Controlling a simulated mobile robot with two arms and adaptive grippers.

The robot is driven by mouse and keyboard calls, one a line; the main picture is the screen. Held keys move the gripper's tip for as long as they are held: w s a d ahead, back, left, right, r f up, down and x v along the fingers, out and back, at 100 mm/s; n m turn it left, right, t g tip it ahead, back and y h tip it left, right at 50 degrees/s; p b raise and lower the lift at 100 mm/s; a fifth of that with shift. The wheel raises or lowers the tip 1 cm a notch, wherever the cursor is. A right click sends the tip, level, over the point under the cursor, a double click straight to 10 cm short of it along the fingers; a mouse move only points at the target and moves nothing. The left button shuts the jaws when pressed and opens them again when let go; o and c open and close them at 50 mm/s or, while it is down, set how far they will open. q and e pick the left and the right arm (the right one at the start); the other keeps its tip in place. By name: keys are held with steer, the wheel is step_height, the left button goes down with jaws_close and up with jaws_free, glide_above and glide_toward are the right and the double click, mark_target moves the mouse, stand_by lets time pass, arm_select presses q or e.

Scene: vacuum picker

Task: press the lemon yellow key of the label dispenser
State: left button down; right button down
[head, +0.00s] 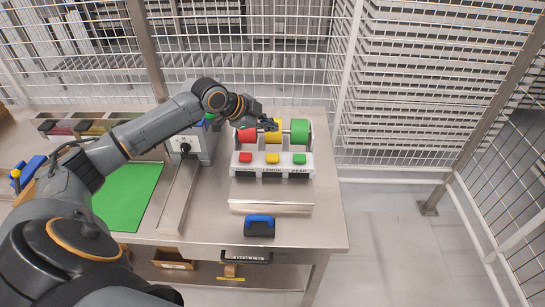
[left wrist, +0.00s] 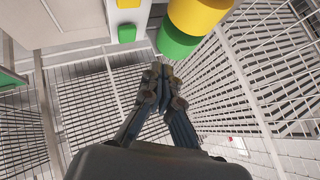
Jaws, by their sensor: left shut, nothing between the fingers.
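The label dispenser (head: 237,168) stands on the steel table, with red, yellow and green rolls at its back. In front of them sit a red key (head: 246,157), the lemon yellow key (head: 272,158) and a green key (head: 299,158). My left gripper (head: 270,124) is shut and empty, in front of part of the yellow roll (head: 275,136) in the head view, apart from the keys. In the left wrist view, the shut fingertips (left wrist: 160,69) appear near the green roll (left wrist: 178,43) and green key (left wrist: 127,33); the yellow key (left wrist: 128,3) is cut by the top edge. My right gripper is not in view.
A grey machine with a black knob (head: 185,147) stands left of the dispenser. A blue-topped black block (head: 260,224) sits in front. A green mat (head: 130,198) lies at left, with bins behind. Mesh fencing (head: 250,75) closes the back and right.

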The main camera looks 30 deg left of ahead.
arm_select(q)
steer(key=b, duration=0.6)
glide_above(270, 157)
step_height(270, 157, down, 7)
steer(key=shift+r, duration=0.15)
steer(key=shift+f+b, duration=0.4)
steer(key=shift+f, duration=0.5)
steer(key=shift+d, duration=0.1)
steer(key=shift+f, duration=0.15)
steer(key=shift+f, duration=0.3)
steer(key=shift+f, duration=0.55)
stand_by(0.5)
steer(key=shift+r, duration=0.1)
steer(key=shift+r+p, duration=0.8)
steer(key=shift+r, duration=0.05)
